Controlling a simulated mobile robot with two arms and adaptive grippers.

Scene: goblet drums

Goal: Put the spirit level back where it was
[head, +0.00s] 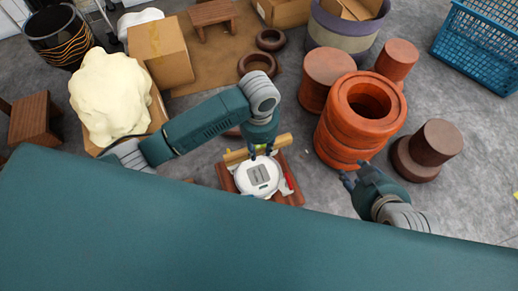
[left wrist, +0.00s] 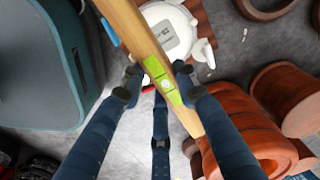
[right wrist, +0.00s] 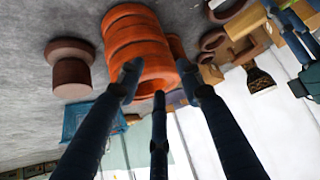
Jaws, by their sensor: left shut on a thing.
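The spirit level is a tan wooden bar with a yellow-green vial window (left wrist: 165,80); it also shows in the head view (head: 234,156). My left gripper (head: 261,153) is shut on the middle of the bar, with fingers on both sides in the left wrist view (left wrist: 160,86). The bar is just behind a white round device with a grey label (head: 258,177), over a low reddish-brown wooden piece (head: 292,195). I cannot tell whether the bar touches that wood. My right gripper (head: 354,178) is open and empty, near the orange ringed pot.
The orange ringed pot (head: 345,130) and brown stools (head: 436,142) stand to the right. A cardboard box (head: 160,50) and a cream lumpy mass (head: 108,95) are at left. A blue crate (head: 480,45) is far right. Grey floor is clear at lower right.

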